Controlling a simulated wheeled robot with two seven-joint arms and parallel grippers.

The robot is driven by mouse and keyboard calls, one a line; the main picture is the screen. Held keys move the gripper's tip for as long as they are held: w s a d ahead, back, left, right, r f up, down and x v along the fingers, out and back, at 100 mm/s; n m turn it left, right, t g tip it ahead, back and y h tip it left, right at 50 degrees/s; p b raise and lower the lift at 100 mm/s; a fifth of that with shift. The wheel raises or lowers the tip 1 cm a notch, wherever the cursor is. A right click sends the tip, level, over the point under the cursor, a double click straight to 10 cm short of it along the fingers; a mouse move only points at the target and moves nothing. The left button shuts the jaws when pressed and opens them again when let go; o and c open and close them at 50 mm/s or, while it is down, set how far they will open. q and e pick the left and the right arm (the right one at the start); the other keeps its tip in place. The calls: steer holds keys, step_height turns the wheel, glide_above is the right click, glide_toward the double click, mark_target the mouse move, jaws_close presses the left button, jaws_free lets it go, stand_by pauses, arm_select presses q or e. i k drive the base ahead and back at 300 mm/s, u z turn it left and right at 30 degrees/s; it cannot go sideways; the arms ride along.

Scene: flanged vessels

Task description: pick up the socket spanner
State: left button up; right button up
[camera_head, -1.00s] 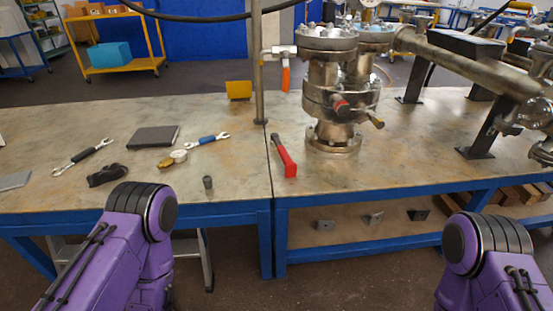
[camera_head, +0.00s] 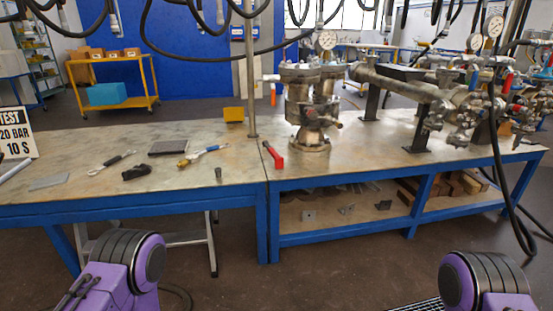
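Several hand tools lie on the metal-topped bench (camera_head: 80,190), and I cannot tell for sure which is the socket spanner. A black-handled spanner (camera_head: 112,162) lies at the left. A blue-handled spanner (camera_head: 206,155) lies near the middle beside a small brass-coloured fitting (camera_head: 183,163). A tool with a red handle (camera_head: 275,158) lies left of the flanged vessel (camera_head: 309,110). A small dark cylinder, perhaps a socket (camera_head: 218,174), stands near the front edge. Only purple upper parts of my arms show at the bottom. Both grippers are out of view.
A dark flat case (camera_head: 169,147), a black crumpled item (camera_head: 135,172) and a grey plate (camera_head: 49,182) lie on the left half. A thin upright post (camera_head: 251,80) stands at mid-bench. Pipework (camera_head: 410,85) fills the right. Hoses hang overhead. Floor before the bench is clear.

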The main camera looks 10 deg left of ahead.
mark_target(279, 161)
steer(key=z, duration=0.55)
steer(key=i, duration=0.65)
steer(key=z, duration=0.6)
steer(key=i, duration=1)
steer(key=u, duration=0.35)
